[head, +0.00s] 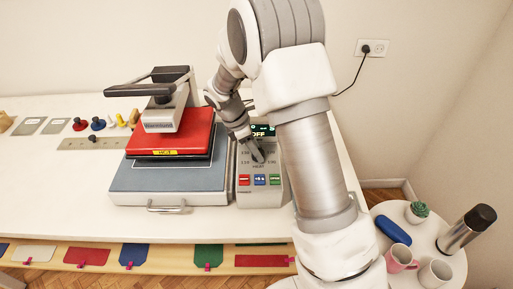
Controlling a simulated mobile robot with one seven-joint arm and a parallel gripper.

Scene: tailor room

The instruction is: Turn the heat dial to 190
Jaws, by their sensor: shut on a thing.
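The control box (262,200) stands right of the heat press (170,178). Its small dark display (262,131) shows "OFF" in yellow. The heat dial sits on the box's upper panel, with numbers printed around it, and is mostly hidden by my gripper. My gripper (258,156) reaches down from above and is shut on the dial. The pointer setting of the dial cannot be read.
The press has a red upper plate (172,137) and a black handle (150,83). Several small coloured knobs (97,124) stand at the left. A round side table (405,270) at the right holds mugs (402,259), a flask (468,228) and a plant (417,211). A wall socket (372,48) is behind.

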